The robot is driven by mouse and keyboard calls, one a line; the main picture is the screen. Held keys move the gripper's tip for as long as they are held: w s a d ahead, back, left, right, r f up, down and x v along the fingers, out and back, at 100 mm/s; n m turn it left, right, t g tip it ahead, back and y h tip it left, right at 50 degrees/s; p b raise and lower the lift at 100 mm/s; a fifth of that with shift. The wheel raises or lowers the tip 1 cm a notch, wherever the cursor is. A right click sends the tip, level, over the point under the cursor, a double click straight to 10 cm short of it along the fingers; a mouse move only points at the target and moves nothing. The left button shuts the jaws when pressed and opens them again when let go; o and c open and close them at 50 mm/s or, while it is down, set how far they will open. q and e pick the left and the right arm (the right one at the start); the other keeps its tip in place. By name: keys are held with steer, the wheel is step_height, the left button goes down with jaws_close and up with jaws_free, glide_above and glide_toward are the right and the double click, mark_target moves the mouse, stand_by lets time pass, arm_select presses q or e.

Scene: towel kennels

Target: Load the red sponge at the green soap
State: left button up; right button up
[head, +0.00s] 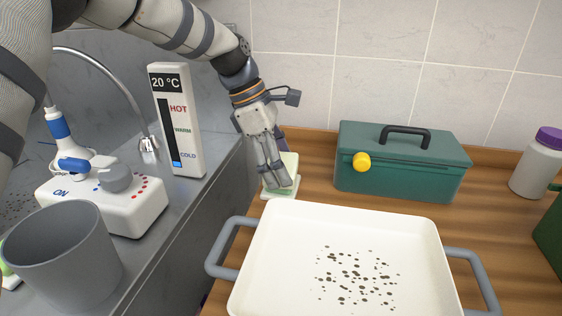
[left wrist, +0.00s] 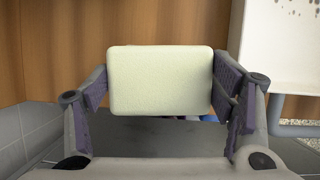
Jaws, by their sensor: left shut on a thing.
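My left gripper (head: 277,184) is shut on a pale cream-green block (head: 289,161) at the back of the wooden counter, left of the green toolbox. In the left wrist view the block (left wrist: 160,80) fills the space between the two dark finger pads and looks like a plain rounded rectangle. A pale green piece (head: 280,192) shows under the fingertips at counter level; I cannot tell if it is part of the block or a separate thing. I see no red sponge. My right gripper is not in view.
A white tray (head: 290,230) with dark specks and grey handles stands in front. A teal toolbox (head: 400,178) with a yellow knob is behind it. A purple-capped bottle (head: 533,168) stands far right. A grey cup (head: 62,262), white control unit (head: 140,212) and temperature sign (head: 187,140) are left.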

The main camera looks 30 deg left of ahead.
mark_target(292, 163)
arm_select(q)
steer(key=shift+f, duration=0.15)
step_height(292, 163, up, 5)
steer(key=shift+r+p, duration=0.2)
steer(key=shift+p, duration=0.4)
steer(key=shift+r, duration=0.9)
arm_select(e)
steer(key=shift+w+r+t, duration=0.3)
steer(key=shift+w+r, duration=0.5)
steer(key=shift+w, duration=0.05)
